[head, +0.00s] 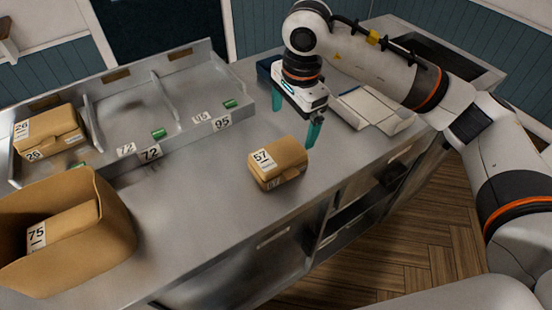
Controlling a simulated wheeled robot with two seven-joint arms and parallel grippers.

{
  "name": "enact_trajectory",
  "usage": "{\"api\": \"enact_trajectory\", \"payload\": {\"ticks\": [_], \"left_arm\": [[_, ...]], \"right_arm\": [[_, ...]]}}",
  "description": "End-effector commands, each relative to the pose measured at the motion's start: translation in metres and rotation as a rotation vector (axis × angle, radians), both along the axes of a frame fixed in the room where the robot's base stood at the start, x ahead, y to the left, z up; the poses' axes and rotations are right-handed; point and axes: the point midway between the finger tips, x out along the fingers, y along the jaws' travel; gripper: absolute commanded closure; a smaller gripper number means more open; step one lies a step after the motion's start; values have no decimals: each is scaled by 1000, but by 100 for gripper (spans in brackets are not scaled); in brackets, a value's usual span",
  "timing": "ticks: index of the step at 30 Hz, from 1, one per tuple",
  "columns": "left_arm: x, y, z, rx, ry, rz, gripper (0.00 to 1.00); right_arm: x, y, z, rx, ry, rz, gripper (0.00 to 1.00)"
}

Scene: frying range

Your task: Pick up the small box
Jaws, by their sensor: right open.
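A small brown cardboard box (281,168) with a label reading 57 sits alone on the steel counter, near its front edge. My right gripper (296,124) is open, with its two teal fingers pointing down. It is behind the box in the head view, its right finger close to the box's upper right side. Nothing shows between the fingers. I cannot tell how high the fingertips are above the counter. Another small box (49,134), labelled 26, lies in the left bay of the metal tray. My left gripper is not in view.
The divided metal tray (216,131) with number labels and green pieces lies along the back left. An open brown carton (100,225) holding a box labelled 75 (58,229) stands front left. White trays (372,108) lie right of the gripper. The counter (190,200) is clear between carton and box.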

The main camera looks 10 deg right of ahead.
Motion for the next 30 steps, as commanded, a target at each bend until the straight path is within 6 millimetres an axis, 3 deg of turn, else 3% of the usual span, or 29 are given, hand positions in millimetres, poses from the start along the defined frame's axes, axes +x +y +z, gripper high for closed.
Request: {"api": "enact_trajectory", "payload": {"ticks": [10,16,22,30], "left_arm": [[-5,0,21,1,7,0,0],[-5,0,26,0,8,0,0],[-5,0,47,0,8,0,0],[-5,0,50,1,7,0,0]], "right_arm": [[4,-1,-52,-12,5,-3,2],[6,0,-67,-10,2,-2,2],[8,0,-92,-12,7,-3,2],[11,1,-117,-10,1,-2,2]]}}
